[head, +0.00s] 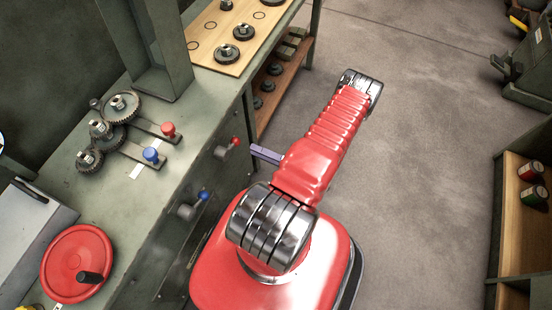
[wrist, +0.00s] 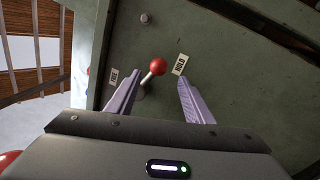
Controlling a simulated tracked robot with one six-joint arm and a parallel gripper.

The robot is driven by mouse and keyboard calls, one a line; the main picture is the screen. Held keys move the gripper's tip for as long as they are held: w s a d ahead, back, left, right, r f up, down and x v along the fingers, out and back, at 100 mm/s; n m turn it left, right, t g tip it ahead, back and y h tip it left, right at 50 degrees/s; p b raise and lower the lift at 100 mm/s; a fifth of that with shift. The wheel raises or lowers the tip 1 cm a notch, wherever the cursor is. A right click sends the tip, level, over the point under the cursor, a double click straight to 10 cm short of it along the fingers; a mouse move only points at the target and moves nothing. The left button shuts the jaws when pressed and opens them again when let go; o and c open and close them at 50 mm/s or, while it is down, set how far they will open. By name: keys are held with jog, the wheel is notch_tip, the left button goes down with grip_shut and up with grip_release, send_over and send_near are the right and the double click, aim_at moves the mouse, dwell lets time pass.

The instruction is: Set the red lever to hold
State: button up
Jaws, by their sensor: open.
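The red lever (wrist: 157,67) has a round red knob on a short metal stem and sits on the green bench's front panel. In the wrist view its knob leans up and right from its base, towards a pale tag reading HOLD (wrist: 180,65). A second tag (wrist: 113,76), too small to read, is to its left. The lever also shows in the head view (head: 235,141). My gripper (wrist: 159,79) is open, its two purple fingers on either side of the lever, with gaps visible on both sides. In the head view a purple finger (head: 265,153) points at the panel near the lever.
A blue-knobbed lever (head: 204,196) is on the same panel, nearer. Red (head: 168,128) and blue (head: 152,155) knobs stand on the bench top beside gears (head: 103,130). A red handwheel (head: 77,264) is nearer. Open floor (head: 420,130) lies to the right.

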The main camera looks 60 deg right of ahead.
jog(key=v, duration=0.7)
dwell(0.8)
